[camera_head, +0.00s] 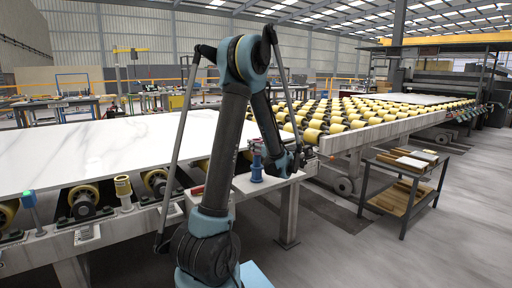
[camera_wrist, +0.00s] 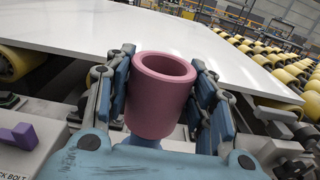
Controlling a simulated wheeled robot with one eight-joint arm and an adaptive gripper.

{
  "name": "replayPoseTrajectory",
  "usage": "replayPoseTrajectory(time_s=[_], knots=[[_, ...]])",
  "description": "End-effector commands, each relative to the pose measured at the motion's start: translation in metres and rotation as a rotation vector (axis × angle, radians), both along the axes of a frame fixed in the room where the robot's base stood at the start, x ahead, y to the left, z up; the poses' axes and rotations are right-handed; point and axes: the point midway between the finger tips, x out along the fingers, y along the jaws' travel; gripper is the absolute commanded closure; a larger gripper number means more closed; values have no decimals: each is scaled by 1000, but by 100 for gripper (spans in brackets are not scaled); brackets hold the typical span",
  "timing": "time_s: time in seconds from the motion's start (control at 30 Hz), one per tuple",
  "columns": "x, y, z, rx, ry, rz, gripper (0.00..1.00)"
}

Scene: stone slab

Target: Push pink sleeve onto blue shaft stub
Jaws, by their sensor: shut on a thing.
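The pink sleeve (camera_wrist: 155,108) is an upright open-topped tube in the wrist view. My gripper (camera_wrist: 165,85) is shut on it, one blue finger pad against each side. The sleeve's bore looks empty from above. In the head view the blue shaft stub (camera_head: 257,172) stands upright on the pale machine ledge, with a wider foot. My gripper end is right beside its top there, and my arm hides most of the sleeve.
A white stone slab (camera_head: 90,150) lies just behind the ledge. A purple handle (camera_wrist: 18,137) is at left beside a bolt label. Yellow rollers (camera_head: 345,122) run to the back right. A low cart (camera_head: 405,180) stands at right; the floor before it is clear.

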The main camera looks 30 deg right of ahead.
Motion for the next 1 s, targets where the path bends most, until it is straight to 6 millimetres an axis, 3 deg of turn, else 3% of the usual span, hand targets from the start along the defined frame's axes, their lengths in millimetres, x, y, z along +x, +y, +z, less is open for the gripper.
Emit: replayPoseTrajectory(time_s=[1.0], knots=[[-1,-1,-7,0,0,0,76]])
